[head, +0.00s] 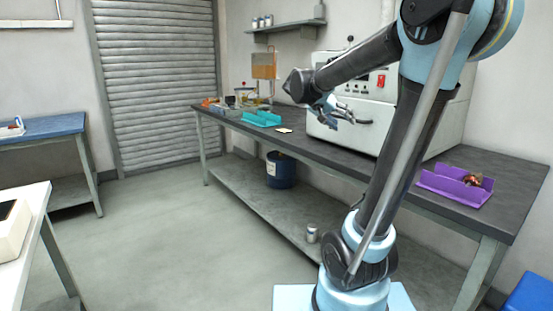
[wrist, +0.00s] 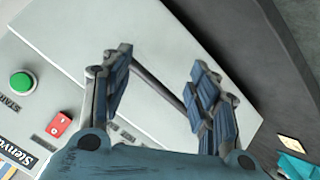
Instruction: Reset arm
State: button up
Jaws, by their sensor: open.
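My gripper (head: 338,112) is in the air in front of the white machine (head: 395,112) on the dark workbench. In the wrist view my gripper (wrist: 160,95) has its two blue fingers spread apart with nothing between them. Behind the fingers lies the machine's pale front (wrist: 165,45) with its dark handle bar (wrist: 155,82). A green button (wrist: 22,83) and a red switch (wrist: 59,124) show at the left of that view. My arm stretches from the right toward the upper middle of the head view and hides part of the machine.
A purple tray (head: 440,188) holding a copper-coloured part (head: 473,180) sits at the bench's right. A cyan tray (head: 262,119) and a small pale card (head: 284,130) lie further left. A blue drum (head: 280,170) and a can (head: 312,233) stand on the lower shelf. The floor at left is clear.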

jog(key=s+d+f+n+g+y, duration=0.1)
jog(key=s+f+n+g+y, duration=0.3)
jog(key=s+f, duration=1.15)
jog(key=s+a+f+y, duration=0.3)
jog(key=s+f, duration=0.2)
jog(key=s, duration=0.2)
jog(key=s+a+f+n+t+y, duration=0.1)
jog(key=s+a+f+y, duration=0.1)
jog(key=s+f, duration=0.4)
jog(key=shift+s+a+n+y, duration=0.3)
jog(key=shift+s+a+y, duration=0.1)
jog(key=shift+s+a, duration=0.3)
jog(key=shift+w+f, duration=0.15)
jog(key=shift+w, duration=0.3)
